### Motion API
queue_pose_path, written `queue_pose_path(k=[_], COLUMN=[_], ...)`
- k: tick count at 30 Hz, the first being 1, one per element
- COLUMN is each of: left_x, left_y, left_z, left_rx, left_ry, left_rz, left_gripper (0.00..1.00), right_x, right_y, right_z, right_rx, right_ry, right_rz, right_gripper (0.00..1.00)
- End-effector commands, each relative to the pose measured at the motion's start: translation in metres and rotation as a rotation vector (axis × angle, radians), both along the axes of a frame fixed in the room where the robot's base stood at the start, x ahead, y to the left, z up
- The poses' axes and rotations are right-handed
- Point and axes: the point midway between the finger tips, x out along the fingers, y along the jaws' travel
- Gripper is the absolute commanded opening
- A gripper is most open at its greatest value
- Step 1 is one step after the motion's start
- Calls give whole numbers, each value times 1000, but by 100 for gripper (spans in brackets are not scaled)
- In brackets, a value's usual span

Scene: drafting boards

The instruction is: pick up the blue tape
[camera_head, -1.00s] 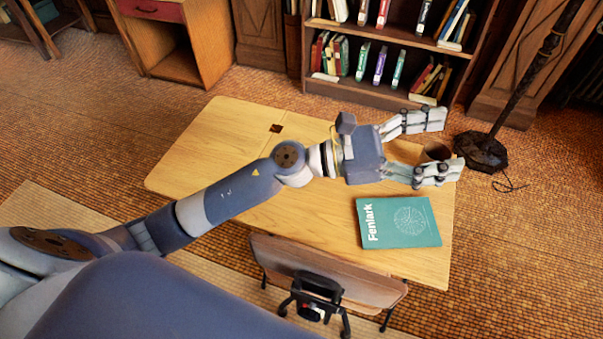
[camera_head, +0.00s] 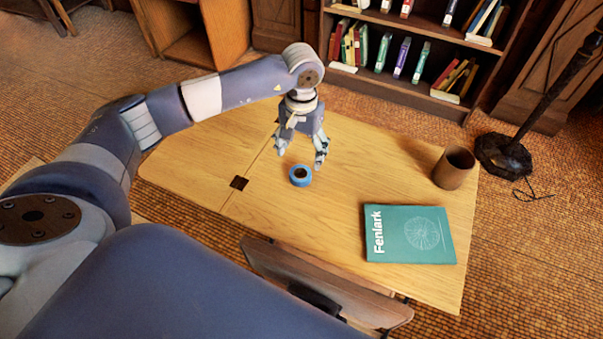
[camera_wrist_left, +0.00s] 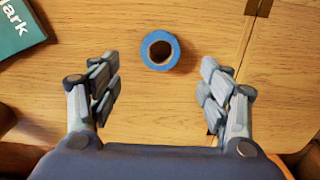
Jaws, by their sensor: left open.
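The blue tape (camera_head: 300,176) is a small roll with a dark centre, lying flat on the wooden table. In the left wrist view the blue tape (camera_wrist_left: 160,50) sits beyond the fingertips, roughly centred between them. My left gripper (camera_head: 301,153) points down over the table, just behind the tape in the head view. Its fingers are spread apart and empty; it also shows in the left wrist view (camera_wrist_left: 161,85). My right gripper is not in view.
A teal book (camera_head: 410,234) lies at the table's front right, with a brown cup (camera_head: 453,168) behind it. A chair (camera_head: 325,283) stands at the table's front edge. A bookshelf (camera_head: 400,90) and a lamp base (camera_head: 502,156) stand beyond. The table around the tape is clear.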

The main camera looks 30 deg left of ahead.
Motion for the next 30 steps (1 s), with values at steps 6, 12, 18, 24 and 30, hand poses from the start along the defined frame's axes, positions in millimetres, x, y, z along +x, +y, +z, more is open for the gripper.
queue_pose_path(k=[6, 12, 18, 24, 30], left_x=[0, -3, -2, -1, -2], left_y=[-1, 0, 0, 1, 1], left_z=[-25, -45, -73, -79, -79], left_rx=[-3, -4, -6, -5, -5], left_ry=[0, 5, 1, -2, -1], left_rz=[1, 3, 3, 1, 2], left_gripper=[71, 71, 71, 71, 50], right_x=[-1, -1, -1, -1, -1], right_y=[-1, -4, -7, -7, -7], right_z=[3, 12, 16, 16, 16], right_rx=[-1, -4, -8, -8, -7], right_ry=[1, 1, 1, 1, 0], right_rz=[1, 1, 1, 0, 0], right_gripper=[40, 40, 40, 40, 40])
